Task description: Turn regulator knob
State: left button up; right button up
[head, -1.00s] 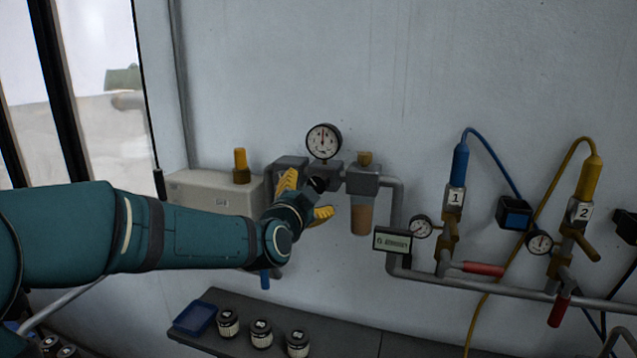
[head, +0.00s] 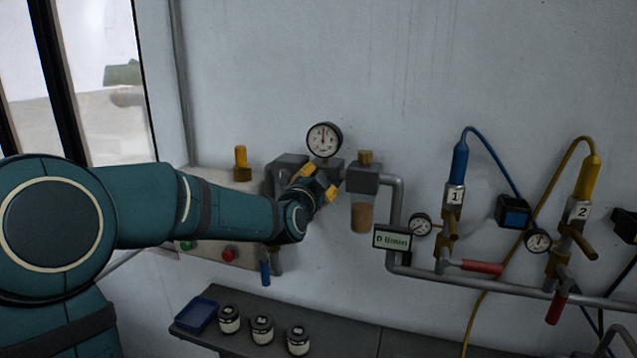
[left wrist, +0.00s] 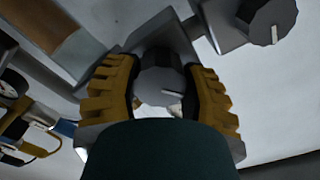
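The grey regulator knob (left wrist: 160,85) with a white mark sits between the two yellow fingers of my left gripper (left wrist: 160,92) in the left wrist view. The finger pads look close against both its sides, so the gripper appears shut on it. In the head view my left gripper (head: 318,183) is at the pipe assembly on the wall, and the fingers and wrist largely hide the knob. The round pressure gauge (head: 324,139) stands just above, its needle pointing about straight up. My right gripper is in neither view.
A second grey knob (left wrist: 270,22) shows in the left wrist view. In the head view, a filter bowl (head: 362,216) and a small display (head: 392,238) are right of the gripper. Below, a shelf (head: 345,335) holds a blue tray (head: 196,315) and several small canisters.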

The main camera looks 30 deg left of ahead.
pick_arm(q)
jog(key=shift+c, duration=0.3)
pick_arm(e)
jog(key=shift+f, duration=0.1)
